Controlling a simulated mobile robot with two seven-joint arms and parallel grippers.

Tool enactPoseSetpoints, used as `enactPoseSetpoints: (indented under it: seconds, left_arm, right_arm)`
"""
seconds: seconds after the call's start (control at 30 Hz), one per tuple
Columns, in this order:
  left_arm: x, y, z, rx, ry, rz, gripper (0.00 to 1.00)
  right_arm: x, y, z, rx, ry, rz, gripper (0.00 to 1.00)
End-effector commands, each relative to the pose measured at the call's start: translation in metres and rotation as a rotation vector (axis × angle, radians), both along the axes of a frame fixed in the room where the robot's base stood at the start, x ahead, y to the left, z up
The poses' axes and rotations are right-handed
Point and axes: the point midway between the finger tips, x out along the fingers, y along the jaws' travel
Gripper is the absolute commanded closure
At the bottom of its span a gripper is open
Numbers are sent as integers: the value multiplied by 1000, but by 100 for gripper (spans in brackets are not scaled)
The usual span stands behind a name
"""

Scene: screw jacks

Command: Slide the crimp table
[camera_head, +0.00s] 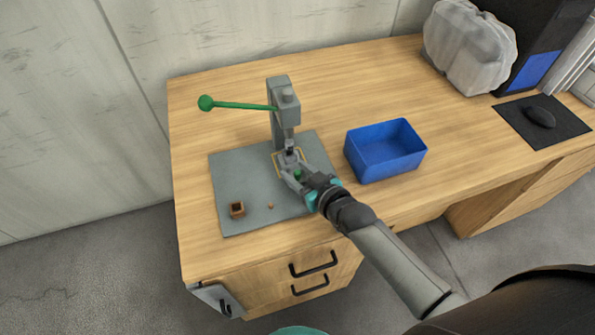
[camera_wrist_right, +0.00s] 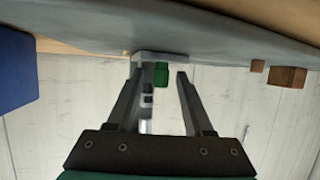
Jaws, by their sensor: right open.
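A grey press (camera_head: 284,112) with a long green-knobbed lever (camera_head: 240,105) stands on a grey mat. At its foot is a small grey crimp table with a yellow outline (camera_head: 277,163), partly hidden by my right gripper. In the right wrist view a short green knob (camera_wrist_right: 161,74) sits against a light grey plate (camera_wrist_right: 160,57), which looks like part of that table. My right gripper (camera_head: 291,168) is open, with the green knob between its fingers. In the wrist view a gap shows on the knob's right side; contact on the left is unclear. My left gripper is not in view.
The grey mat (camera_head: 233,190) carries a brown hollow block (camera_head: 237,209) and a tiny brown piece (camera_head: 270,205). A blue bin (camera_head: 385,151) stands right of the press. A mouse on a dark pad (camera_head: 540,117) lies far right. The wooden desk (camera_head: 450,120) is clear between.

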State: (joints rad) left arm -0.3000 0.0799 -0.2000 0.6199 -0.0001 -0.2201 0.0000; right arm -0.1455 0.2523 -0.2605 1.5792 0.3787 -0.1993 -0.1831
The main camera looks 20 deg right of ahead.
Motion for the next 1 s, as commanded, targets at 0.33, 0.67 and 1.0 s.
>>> enactPoseSetpoints:
  seconds: [0.33, 0.67, 1.0]
  left_arm:
    - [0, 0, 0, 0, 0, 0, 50]
    - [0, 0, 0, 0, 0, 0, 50]
    - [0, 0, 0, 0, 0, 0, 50]
  right_arm:
    - [0, 0, 0, 0, 0, 0, 84]
    - [0, 0, 0, 0, -1, 0, 100]
    - [0, 0, 0, 0, 0, 0, 100]
